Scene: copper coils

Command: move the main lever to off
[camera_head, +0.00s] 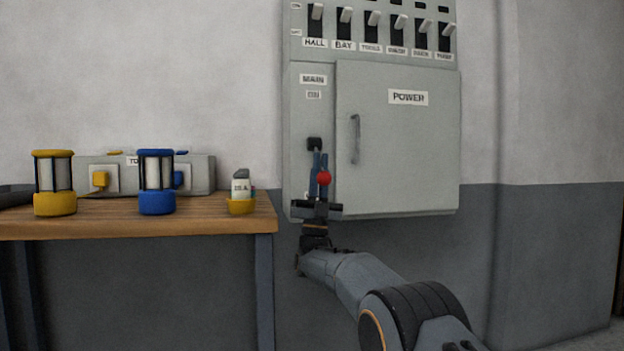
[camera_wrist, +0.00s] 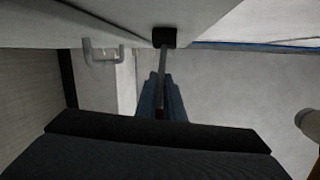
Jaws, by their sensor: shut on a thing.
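The main lever has a black pivot block (camera_head: 314,144) on the left strip of the grey power box, below the MAIN label (camera_head: 313,79) and a smaller label. Its red knob (camera_head: 323,178) shows at my fingers, below the pivot in the picture. My gripper (camera_head: 320,156), with blue fingers, is shut on the lever. In the wrist view the lever's thin grey rod (camera_wrist: 164,65) runs from the black block down between the fingers (camera_wrist: 163,84). The rod's far end is mostly hidden there by the gripper body.
The box door has a handle (camera_head: 355,138) right of the lever. A row of switches (camera_head: 372,20) is above.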

